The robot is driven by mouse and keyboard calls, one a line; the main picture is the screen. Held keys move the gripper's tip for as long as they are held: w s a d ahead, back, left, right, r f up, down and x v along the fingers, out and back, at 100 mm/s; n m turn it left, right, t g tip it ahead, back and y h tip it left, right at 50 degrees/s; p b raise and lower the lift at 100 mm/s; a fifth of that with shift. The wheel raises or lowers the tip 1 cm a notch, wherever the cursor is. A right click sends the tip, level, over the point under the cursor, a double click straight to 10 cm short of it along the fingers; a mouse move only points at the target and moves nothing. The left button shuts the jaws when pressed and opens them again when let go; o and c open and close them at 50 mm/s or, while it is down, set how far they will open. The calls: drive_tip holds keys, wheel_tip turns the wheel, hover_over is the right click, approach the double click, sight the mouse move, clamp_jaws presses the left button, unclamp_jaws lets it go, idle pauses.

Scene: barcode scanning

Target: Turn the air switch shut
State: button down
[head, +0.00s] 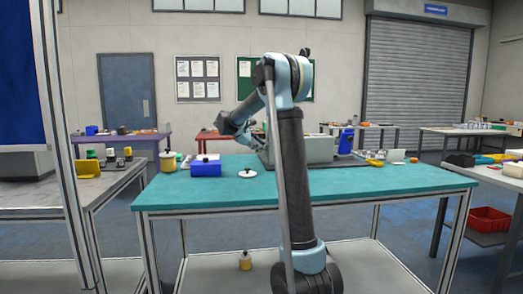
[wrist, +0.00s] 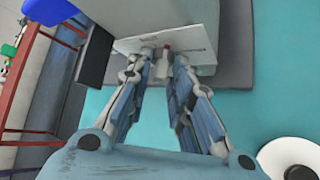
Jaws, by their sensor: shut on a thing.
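The air switch (wrist: 164,68) is a small white part with a red tip, set against a pale panel (wrist: 195,45) on a grey box (wrist: 135,15). My gripper (wrist: 164,54) has its two fingertips on either side of the switch, shut on it. The fingers hide parts of its sides, so its exact angle is hard to tell. In the head view the grey box (head: 312,149) stands on the teal table (head: 400,179), partly behind my arm. My gripper (head: 254,138) reaches its left side there, too small to show the fingers.
On the teal table are a blue box (head: 206,168), a white disc (head: 247,174) with a black knob and a yellow-and-white canister (head: 168,165) to the left. Yellow items (head: 376,162) lie to the right. The table's front right is clear.

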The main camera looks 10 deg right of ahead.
drive_tip(key=shift+w+r+n+g+y, duration=0.15)
drive_tip(key=shift+w+n+g, duration=0.15)
drive_tip(key=shift+n+g, duration=0.85)
drive_tip(key=shift+w+f+n+g+y, duration=0.15)
drive_tip(key=shift+w+n+g, duration=0.3)
drive_tip(key=shift+g, duration=1.3)
drive_tip(key=shift+s+r, duration=0.1)
drive_tip(key=shift+s, duration=0.05)
drive_tip(key=c, duration=1.7)
unclamp_jaws()
drive_tip(key=v, duration=1.2)
drive_tip(key=shift+w, duration=0.25)
